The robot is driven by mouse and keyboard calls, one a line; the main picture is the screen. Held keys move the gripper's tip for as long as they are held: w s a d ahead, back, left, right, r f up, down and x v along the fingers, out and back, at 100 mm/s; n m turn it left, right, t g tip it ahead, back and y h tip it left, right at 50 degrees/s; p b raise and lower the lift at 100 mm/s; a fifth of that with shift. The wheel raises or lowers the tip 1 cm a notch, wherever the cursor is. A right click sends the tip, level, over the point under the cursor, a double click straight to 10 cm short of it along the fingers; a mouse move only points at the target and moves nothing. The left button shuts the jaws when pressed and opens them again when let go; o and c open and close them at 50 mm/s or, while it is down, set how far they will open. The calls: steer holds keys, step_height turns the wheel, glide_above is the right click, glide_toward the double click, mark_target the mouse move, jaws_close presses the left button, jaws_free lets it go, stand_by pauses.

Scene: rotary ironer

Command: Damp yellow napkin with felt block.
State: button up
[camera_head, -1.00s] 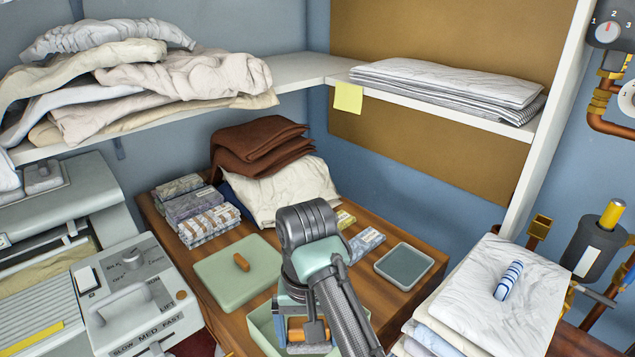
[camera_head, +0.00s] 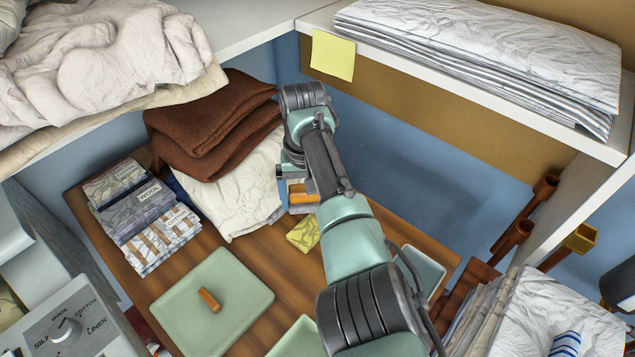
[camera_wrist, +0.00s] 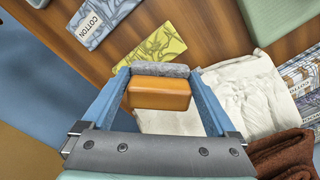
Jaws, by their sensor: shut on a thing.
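My gripper (camera_wrist: 161,78) is shut on the felt block (camera_wrist: 158,93), an orange block with a grey felt face; its fingers are on both sides of it. In the head view the block (camera_head: 301,197) shows beside my arm, at the back of the wooden table. The yellow napkin (camera_head: 303,234) is a small folded patterned piece lying on the table. In the wrist view the napkin (camera_wrist: 153,53) lies just beyond the felt face, with a visible offset from the block. I cannot tell the height of the block above the table.
White cloth (camera_head: 240,195) and brown folded cloth (camera_head: 212,125) lie behind the napkin. A green lid (camera_head: 225,290) with an orange handle and a green container (camera_head: 296,340) are in front. Labelled fabric stacks (camera_head: 145,215) stand left. A shelf (camera_head: 480,80) overhangs the back.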

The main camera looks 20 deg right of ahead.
steer(key=shift+d+p, duration=0.45)
steer(key=shift+d, duration=0.4)
steer(key=shift+d+f, duration=0.2)
steer(key=shift+d, duration=0.1)
step_height(320, 180, down, 6)
steer(key=b, duration=0.5)
steer(key=shift+d, duration=0.1)
steer(key=shift+f+b, duration=0.6)
stand_by(1.0)
step_height(320, 180, up, 7)
steer(key=p, duration=0.6)
steer(key=shift+p, duration=0.3)
stand_by(0.4)
